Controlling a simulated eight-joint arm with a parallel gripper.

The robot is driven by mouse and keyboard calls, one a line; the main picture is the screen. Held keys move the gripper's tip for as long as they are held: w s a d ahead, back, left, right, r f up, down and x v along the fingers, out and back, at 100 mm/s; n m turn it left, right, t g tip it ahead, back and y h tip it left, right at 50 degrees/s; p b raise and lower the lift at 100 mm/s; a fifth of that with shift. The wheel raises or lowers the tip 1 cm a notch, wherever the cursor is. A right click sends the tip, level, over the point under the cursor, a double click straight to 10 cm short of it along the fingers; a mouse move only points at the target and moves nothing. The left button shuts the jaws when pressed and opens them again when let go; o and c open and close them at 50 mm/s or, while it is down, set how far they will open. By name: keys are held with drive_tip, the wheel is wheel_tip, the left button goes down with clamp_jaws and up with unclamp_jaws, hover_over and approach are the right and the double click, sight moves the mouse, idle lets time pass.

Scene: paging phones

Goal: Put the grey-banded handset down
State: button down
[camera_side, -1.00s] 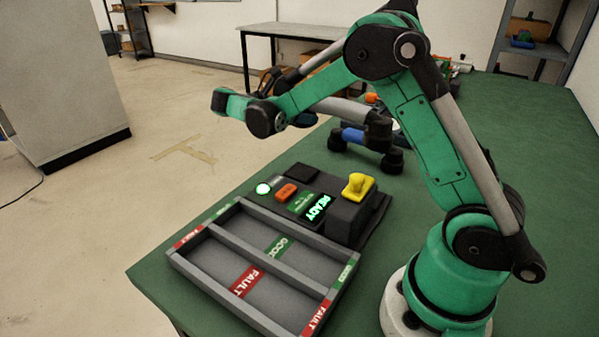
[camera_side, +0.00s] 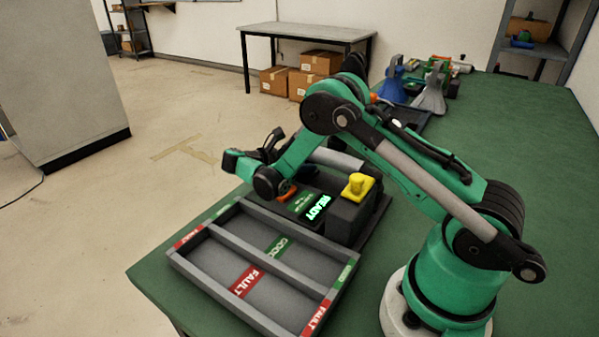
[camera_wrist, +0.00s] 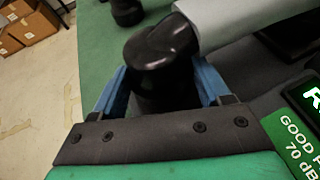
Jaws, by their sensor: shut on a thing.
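The grey-banded handset (camera_side: 338,158) has black ends and a pale grey grip. In the side view it shows behind my forearm, above the back of the paging unit (camera_side: 345,220). In the wrist view one black end (camera_wrist: 158,50) is between the blue fingers of my gripper (camera_wrist: 160,76), which is shut on it. The grey grip (camera_wrist: 235,20) runs off to the upper right. In the side view my gripper (camera_side: 268,152) is low behind the tray. The handset's far end and any contact below it are partly hidden.
A tray (camera_side: 190,262) with GOOD and FAULT lanes lies in front, its lanes empty. A blue horn (camera_side: 391,85) and a grey horn (camera_side: 431,95) stand farther back. The right tabletop is clear.

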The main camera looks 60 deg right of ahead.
unclamp_jaws()
drive_tip(key=shift+f, duration=0.15)
drive_tip(key=v, duration=0.5)
drive_tip(key=shift+w+a, duration=0.1)
drive_tip(key=r+t+y, duration=0.1)
drive_tip(key=a+r+m+t+y, duration=0.1)
drive_tip(key=r, duration=0.1)
drive_tip(key=r+m+t, duration=0.1)
drive_tip(key=r, duration=0.1)
drive_tip(key=shift+a+r+y, duration=0.2)
drive_tip(key=shift+a+y, duration=0.15)
drive_tip(key=shift+y, duration=0.05)
drive_tip(key=s+a+r+m+t+y, duration=0.4)
drive_tip(key=s+a+m+t+y, duration=0.4)
drive_tip(key=s+a+m+y, duration=0.1)
drive_tip(key=s+a+m, duration=0.1)
drive_tip(key=a+m, duration=0.1)
drive_tip(key=shift+r+m+y, duration=0.2)
drive_tip(key=shift+m+y, duration=0.1)
drive_tip(key=shift+y, duration=0.1)
drive_tip(key=shift+s+a+m, duration=0.3)
drive_tip(key=shift+a+m, duration=0.1)
drive_tip(key=shift+c, duration=1.2)
